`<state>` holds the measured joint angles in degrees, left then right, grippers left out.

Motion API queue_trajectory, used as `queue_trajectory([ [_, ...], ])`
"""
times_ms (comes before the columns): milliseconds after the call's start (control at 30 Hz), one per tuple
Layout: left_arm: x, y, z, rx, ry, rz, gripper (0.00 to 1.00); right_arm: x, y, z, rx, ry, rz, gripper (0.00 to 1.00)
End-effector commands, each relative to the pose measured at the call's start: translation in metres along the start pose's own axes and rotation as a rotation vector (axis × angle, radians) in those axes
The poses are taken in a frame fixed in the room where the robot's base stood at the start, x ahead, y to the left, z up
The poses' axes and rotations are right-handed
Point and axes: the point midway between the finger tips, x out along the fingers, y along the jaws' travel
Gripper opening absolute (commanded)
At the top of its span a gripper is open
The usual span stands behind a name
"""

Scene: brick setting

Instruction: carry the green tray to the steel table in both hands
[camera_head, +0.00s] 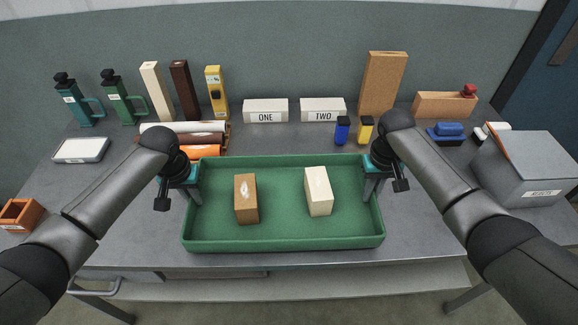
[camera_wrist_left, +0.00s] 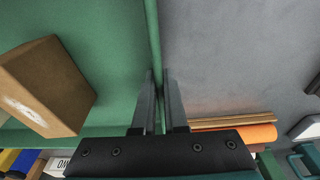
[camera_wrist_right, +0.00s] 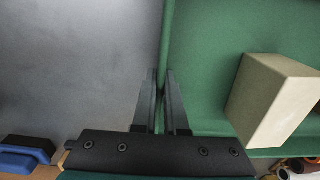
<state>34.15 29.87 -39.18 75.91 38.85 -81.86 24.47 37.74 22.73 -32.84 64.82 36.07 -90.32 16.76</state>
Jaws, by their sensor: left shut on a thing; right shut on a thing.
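The green tray (camera_head: 283,243) is at the front middle of the grey table (camera_head: 110,215) in the head view. A brown block (camera_head: 246,199) and a cream block (camera_head: 318,191) stand in it, apart from each other. My left gripper (camera_head: 193,190) is shut on the tray's left wall, which runs between its fingers in the left wrist view (camera_wrist_left: 158,90). My right gripper (camera_head: 372,188) is shut on the right wall, also seen in the right wrist view (camera_wrist_right: 162,90). Whether the tray touches the table or hangs just above it, I cannot tell.
Behind the tray stand white boxes marked ONE (camera_head: 265,111) and TWO (camera_head: 323,109), and blue (camera_head: 342,130) and yellow (camera_head: 365,129) small items. Rolls (camera_head: 186,140) lie at the back left. A grey box (camera_head: 530,168) stands at the right.

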Motion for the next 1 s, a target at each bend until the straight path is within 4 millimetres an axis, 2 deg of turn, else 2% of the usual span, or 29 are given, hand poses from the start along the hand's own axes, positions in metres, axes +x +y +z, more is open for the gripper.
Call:
queue_trajectory([
  [300, 0.013, 0.000, 0.001, 0.000, 0.003, 0.000, 0.00, 0.013, 0.000, -0.001, 0.001, 0.003, 0.000, 0.00],
  [333, 0.014, 0.000, 0.002, 0.000, 0.000, -0.001, 0.11, 0.015, 0.000, 0.000, 0.000, 0.000, 0.001, 0.11],
  [600, 0.013, 0.000, 0.002, 0.000, 0.000, -0.001, 0.40, 0.013, 0.000, 0.000, 0.000, 0.000, 0.000, 0.40],
  [867, 0.012, 0.000, 0.002, 0.000, 0.001, 0.000, 0.40, 0.013, 0.000, 0.000, 0.000, 0.000, 0.000, 0.40],
  [1000, 0.002, 0.000, 0.001, 0.001, 0.002, 0.000, 0.40, 0.013, 0.000, 0.000, 0.000, 0.000, 0.000, 0.40],
])
